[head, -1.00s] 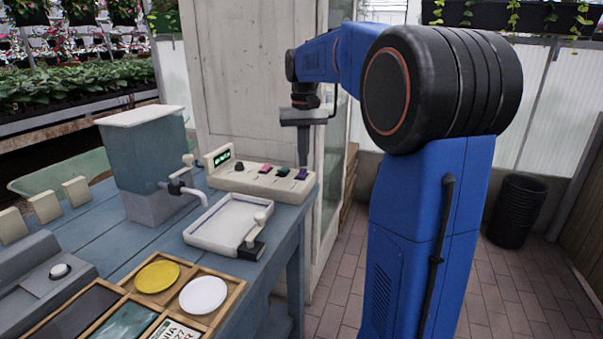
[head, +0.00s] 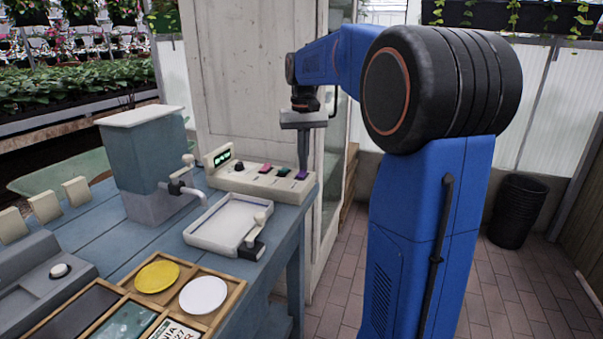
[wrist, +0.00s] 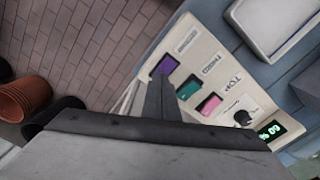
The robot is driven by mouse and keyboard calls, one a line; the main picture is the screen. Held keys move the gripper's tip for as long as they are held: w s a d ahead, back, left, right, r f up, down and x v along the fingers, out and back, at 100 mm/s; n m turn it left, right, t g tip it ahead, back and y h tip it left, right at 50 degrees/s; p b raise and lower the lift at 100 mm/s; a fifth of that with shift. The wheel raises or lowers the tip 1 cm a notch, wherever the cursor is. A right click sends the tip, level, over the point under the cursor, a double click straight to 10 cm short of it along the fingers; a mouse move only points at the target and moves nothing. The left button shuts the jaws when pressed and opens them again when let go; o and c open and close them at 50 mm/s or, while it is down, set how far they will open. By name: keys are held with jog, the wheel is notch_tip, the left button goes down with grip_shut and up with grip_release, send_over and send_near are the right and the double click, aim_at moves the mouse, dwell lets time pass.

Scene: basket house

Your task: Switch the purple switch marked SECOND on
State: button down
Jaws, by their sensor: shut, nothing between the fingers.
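The purple switch (head: 300,175) is at the right end of a cream control box on the table. In the wrist view the purple switch (wrist: 166,64) lies right at my fingertips, partly covered by them. The label beside it is blurred; the neighbouring ones seem to read THIRD and TOP. My gripper (head: 302,168) points straight down over the switch, shut and empty. It also shows in the wrist view (wrist: 161,78). I cannot tell whether the tips touch the switch or which way the switch is set.
Teal (wrist: 189,86) and pink (wrist: 209,104) switches, a dark knob (head: 239,167) and a green-lit display (head: 222,157) share the box. A white tray (head: 228,222) lies in front and a water dispenser (head: 145,155) stands left. The table edge is close on the right.

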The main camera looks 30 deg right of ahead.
jog(key=shift+f, duration=0.35)
dwell(0.3)
jog(key=shift+r, duration=3.5)
jog(key=shift+n+t, duration=0.5)
jog(key=s+a, duration=0.1)
jog(key=s, duration=0.1)
jog(key=s+a+f, duration=0.1)
jog(key=s+a, duration=0.3)
jog(key=shift+s+a+f, duration=0.15)
jog(key=shift+s+f, duration=0.2)
jog(key=s+a+f+n+t, duration=0.1)
jog(key=s+a+f+t, duration=0.1)
jog(key=s+a+f, duration=0.3)
jog(key=s+a+f+n+t, duration=0.1)
jog(key=s+a+f, duration=0.4)
jog(key=s+f, duration=0.8)
jog(key=s+n, duration=0.1)
jog(key=s, duration=0.4)
jog(key=shift+s+a+f+t, duration=0.2)
jog(key=shift+s+a+t, duration=0.05)
jog(key=shift+t, duration=0.15)
jog(key=shift+r, duration=0.1)
